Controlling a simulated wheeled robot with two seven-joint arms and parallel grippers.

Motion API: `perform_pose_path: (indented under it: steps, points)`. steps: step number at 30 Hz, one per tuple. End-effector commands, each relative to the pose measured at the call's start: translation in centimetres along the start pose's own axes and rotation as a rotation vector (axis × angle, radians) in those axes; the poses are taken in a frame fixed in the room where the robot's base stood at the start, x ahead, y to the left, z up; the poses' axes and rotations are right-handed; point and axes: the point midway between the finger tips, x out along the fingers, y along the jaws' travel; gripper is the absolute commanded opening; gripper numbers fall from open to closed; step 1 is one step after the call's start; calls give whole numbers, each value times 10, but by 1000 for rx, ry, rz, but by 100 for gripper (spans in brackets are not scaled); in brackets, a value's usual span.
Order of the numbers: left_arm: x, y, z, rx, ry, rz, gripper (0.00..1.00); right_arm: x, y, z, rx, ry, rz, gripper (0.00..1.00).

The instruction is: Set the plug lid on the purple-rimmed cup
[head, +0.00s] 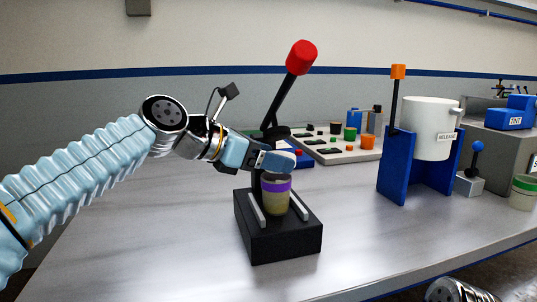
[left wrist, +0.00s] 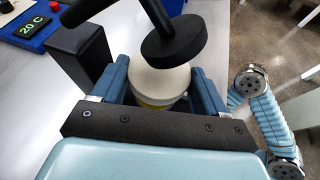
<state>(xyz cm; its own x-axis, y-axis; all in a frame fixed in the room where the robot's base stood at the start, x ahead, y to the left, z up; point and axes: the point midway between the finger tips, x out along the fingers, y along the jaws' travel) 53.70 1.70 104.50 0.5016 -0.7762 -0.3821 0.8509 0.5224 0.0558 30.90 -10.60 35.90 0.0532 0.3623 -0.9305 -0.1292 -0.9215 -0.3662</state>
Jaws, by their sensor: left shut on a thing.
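The purple-rimmed cup (head: 276,198) stands upright on the black base of a press, between two light rails. My left gripper (head: 277,163) is directly over the cup's mouth and hides its top. In the left wrist view, my left gripper (left wrist: 160,85) is shut on a pale round piece, which I take for the plug lid (left wrist: 158,82); a yellow band shows below it. The lid is hidden by the fingers in the head view. I cannot tell whether it touches the rim. My right gripper is not in view.
The press's black disc (left wrist: 174,43) hangs close over the held piece; its lever has a red knob (head: 301,57). Behind is a pale board (head: 325,155) with small coloured parts. To the right are a white pot (head: 430,125) in a blue stand and a green-banded cup (head: 524,192).

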Motion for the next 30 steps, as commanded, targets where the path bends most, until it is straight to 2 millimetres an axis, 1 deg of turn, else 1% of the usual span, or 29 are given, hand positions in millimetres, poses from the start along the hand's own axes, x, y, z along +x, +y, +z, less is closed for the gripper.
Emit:
perform_pose_path:
  steps: [8, 20, 21, 25, 26, 30]
  points:
    - [0, 0, -2, 0, -1, 0, 45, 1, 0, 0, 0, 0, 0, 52]
    - [5, -1, -14, 0, 0, 0, 45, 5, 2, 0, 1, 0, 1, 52]
    - [4, -1, -13, 0, 0, 0, 77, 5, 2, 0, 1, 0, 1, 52]
    - [4, -1, -13, 1, 0, 0, 96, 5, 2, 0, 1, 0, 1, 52]
    - [4, -1, -13, 1, 0, 0, 99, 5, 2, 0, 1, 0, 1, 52]
    - [4, -1, -13, 1, 0, 0, 99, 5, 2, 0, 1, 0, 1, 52]
